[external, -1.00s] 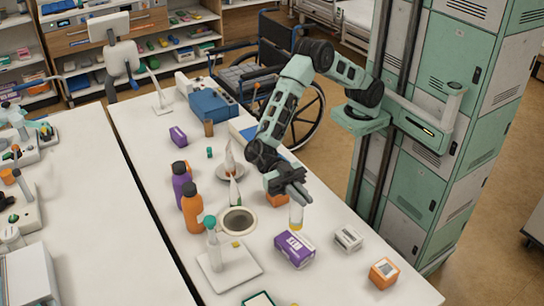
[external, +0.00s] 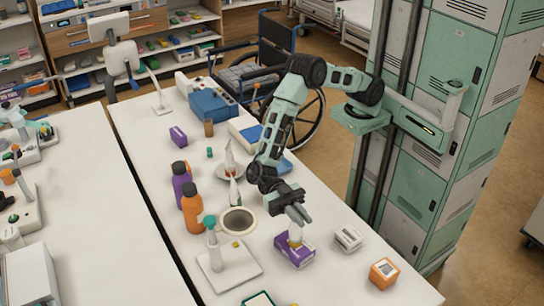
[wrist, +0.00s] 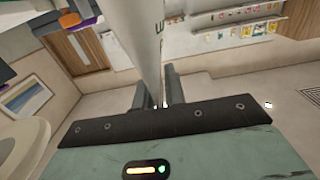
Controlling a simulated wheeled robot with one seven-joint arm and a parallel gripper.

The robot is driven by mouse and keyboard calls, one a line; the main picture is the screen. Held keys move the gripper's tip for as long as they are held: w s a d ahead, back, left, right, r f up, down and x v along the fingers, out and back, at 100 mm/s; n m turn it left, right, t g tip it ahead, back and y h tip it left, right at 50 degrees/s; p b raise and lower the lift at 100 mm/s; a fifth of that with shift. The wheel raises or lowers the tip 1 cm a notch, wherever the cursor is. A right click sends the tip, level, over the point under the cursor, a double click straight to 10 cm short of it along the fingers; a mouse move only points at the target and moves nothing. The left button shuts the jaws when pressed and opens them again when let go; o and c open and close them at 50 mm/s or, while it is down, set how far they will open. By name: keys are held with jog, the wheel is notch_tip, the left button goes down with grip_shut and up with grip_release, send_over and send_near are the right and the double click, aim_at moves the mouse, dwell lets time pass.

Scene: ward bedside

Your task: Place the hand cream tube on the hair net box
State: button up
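The hand cream tube (external: 296,233) is white with a yellowish lower end. My gripper (external: 299,215) is shut on its upper part and holds it roughly upright. In the wrist view the white tube (wrist: 145,40), with green lettering, stands between the fingers (wrist: 157,92). A purple and white box (external: 293,252), which appears to be the hair net box, lies directly below the tube. The tube's lower end is at the box's top face; I cannot tell whether they touch.
A grey-white box (external: 348,238) and an orange box (external: 384,272) stand to the right. A round dark-centred bowl (external: 238,220), a pump stand (external: 222,262) and orange (external: 192,210) and purple bottles (external: 180,180) are to the left.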

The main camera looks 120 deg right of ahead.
jog(key=shift+o, duration=1.2)
